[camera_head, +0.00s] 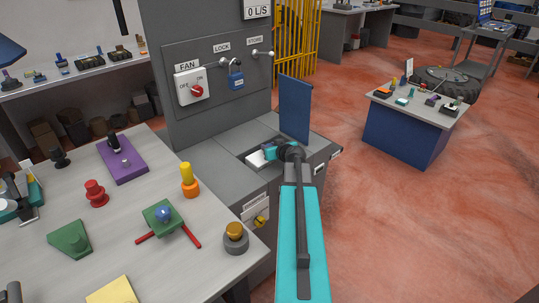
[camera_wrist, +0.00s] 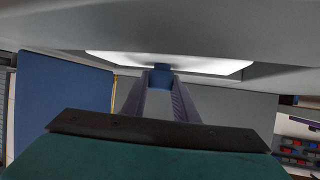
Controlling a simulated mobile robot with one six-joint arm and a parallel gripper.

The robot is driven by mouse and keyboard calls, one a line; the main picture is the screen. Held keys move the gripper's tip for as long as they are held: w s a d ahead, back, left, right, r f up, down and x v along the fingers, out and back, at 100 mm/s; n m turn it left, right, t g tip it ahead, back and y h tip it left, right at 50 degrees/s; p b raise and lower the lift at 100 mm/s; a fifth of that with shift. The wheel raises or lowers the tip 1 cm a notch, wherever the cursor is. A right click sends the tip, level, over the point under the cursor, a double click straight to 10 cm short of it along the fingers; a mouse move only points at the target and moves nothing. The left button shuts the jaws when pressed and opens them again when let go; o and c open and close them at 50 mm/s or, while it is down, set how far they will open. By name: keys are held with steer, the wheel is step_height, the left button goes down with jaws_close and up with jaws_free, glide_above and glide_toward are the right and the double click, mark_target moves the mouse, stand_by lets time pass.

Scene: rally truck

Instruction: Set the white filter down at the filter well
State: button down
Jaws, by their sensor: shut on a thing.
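The white filter (camera_head: 257,161) is at the filter well (camera_head: 246,156), a dark recess in the top of the grey cabinet. It covers part of the opening. My gripper (camera_head: 271,152) reaches over the well from the front right. In the wrist view my gripper (camera_wrist: 161,85) has its fingers closed on a small blue grip on the white filter (camera_wrist: 205,66). The filter looks like a bright flat plate there. My gripper hides part of the well, and I cannot tell whether the filter touches its floor.
A blue lid (camera_head: 295,108) stands open right of the well, close to my arm. The grey panel behind carries a fan switch (camera_head: 190,86) and a blue padlock (camera_head: 236,78). A workbench (camera_head: 125,222) with several coloured parts stands at left. Open floor lies to the right.

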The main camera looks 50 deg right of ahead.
steer(key=shift+f, duration=2)
steer(key=c, duration=1.4)
jaws_free()
steer(key=shift+r+p, duration=0.25)
steer(key=shift+p, duration=0.05)
